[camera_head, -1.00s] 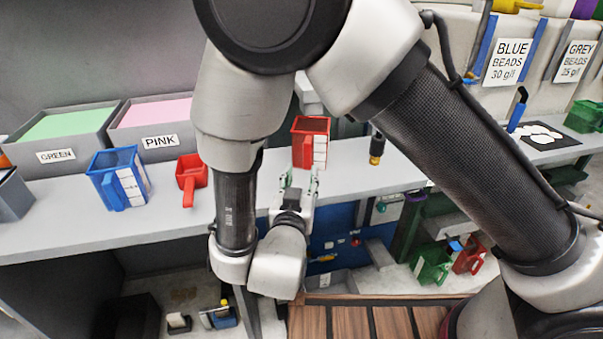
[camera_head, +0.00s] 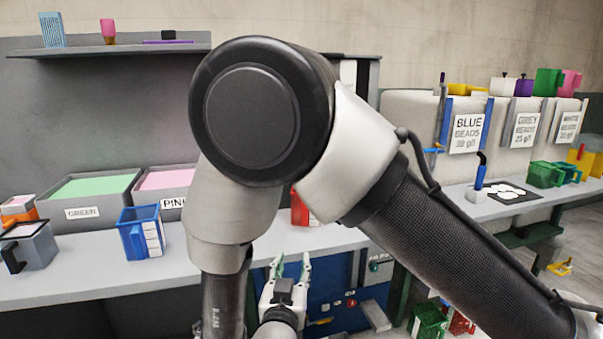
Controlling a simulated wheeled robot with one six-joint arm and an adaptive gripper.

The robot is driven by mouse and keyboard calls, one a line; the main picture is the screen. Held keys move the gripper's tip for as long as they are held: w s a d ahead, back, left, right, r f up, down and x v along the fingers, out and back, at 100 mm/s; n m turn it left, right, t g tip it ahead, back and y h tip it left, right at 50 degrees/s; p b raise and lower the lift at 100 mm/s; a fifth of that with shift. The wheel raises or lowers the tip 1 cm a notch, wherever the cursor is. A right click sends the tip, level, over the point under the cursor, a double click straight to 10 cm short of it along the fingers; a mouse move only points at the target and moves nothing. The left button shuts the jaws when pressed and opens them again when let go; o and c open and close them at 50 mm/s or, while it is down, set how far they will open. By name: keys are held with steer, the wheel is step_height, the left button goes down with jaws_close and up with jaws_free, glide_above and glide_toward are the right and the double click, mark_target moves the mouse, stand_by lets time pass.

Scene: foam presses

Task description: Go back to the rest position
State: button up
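My gripper (camera_head: 291,264) shows low in the middle of the head view, in front of the shelf's front edge. Its two fingers point up and stand apart, with nothing between them. My arm folds above it and covers much of the middle of the view. A red jug (camera_head: 300,212) stands on the shelf beyond my gripper, partly hidden behind my arm. My gripper appears apart from it.
The grey shelf (camera_head: 80,278) holds a blue jug (camera_head: 133,240), a grey jug (camera_head: 32,246), and green (camera_head: 88,190) and pink (camera_head: 165,180) foam bins. Bead dispensers (camera_head: 468,128) stand right. A green jug (camera_head: 427,322) sits low, near my arm.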

steer(key=s+a+f+n+g+y, duration=0.3)
steer(key=s+a+f+g, duration=0.1)
steer(key=f+g, duration=0.25)
steer(key=s+a+f+n+g+y, duration=0.2)
steer(key=s+a+f+g+y, duration=0.15)
steer(key=f+g, duration=0.35)
steer(key=s+d+r+m+h, duration=0.1)
steer(key=s+d+r, duration=0.1)
steer(key=d+r, duration=0.8)
steer(key=s+d+r+m+h, duration=0.1)
steer(key=d+r, duration=0.9)
steer(key=d, duration=1)
steer(key=s+d+r+m+h, duration=0.1)
steer(key=s+d+r+h, duration=0.1)
steer(key=d+r, duration=0.9)
steer(key=s+d, duration=0.1)
steer(key=d, duration=0.4)
steer(key=shift+s+m+h, duration=0.2)
steer(key=shift+m+h, duration=0.15)
steer(key=shift+m, duration=0.05)
